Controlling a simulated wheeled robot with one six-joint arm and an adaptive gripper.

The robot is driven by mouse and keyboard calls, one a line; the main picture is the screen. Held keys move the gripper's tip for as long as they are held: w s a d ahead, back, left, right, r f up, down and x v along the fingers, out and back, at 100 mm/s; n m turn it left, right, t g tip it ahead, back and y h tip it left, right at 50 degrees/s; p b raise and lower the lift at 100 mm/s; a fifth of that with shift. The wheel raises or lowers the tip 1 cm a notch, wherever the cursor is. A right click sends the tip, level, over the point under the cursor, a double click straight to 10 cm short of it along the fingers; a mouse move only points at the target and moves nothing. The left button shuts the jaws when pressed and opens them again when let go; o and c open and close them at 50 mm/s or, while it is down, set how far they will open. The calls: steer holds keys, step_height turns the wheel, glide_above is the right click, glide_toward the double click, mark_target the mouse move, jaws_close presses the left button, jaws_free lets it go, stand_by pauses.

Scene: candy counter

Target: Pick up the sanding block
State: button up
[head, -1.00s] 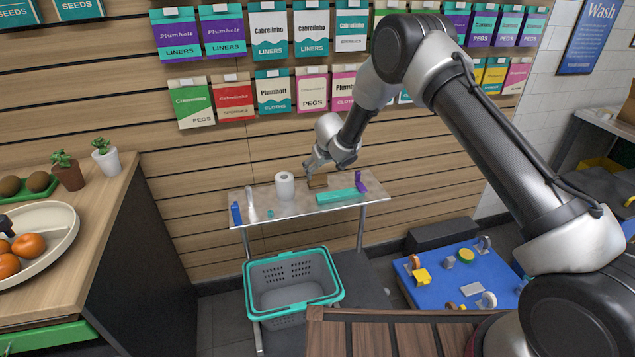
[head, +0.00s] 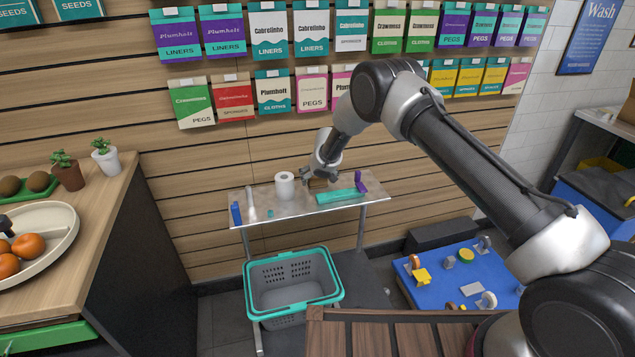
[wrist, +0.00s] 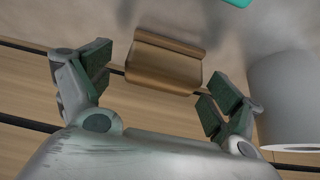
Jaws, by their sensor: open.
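The sanding block (head: 317,184) is a small brown block on the narrow grey shelf table (head: 290,204) against the slatted wall. In the wrist view, the sanding block (wrist: 164,64) has a curved, ridged brown face and lies ahead of and between the two fingers. My gripper (head: 321,172) is above the block at the table's back edge, partly covering it. In the wrist view, my gripper (wrist: 158,82) is open with its fingers apart and nothing held. I cannot tell the exact gap to the block.
A white paper roll (head: 284,186) stands left of the block and close to the right finger in the wrist view (wrist: 286,100). A teal box (head: 340,195) and a purple item (head: 360,182) are to the right. A teal-rimmed basket (head: 292,285) is below.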

steer(key=shift+a+f, duration=0.1)
steer(key=shift+f, duration=0.2)
steer(key=c, duration=1.1)
steer(key=shift+r, duration=0.1)
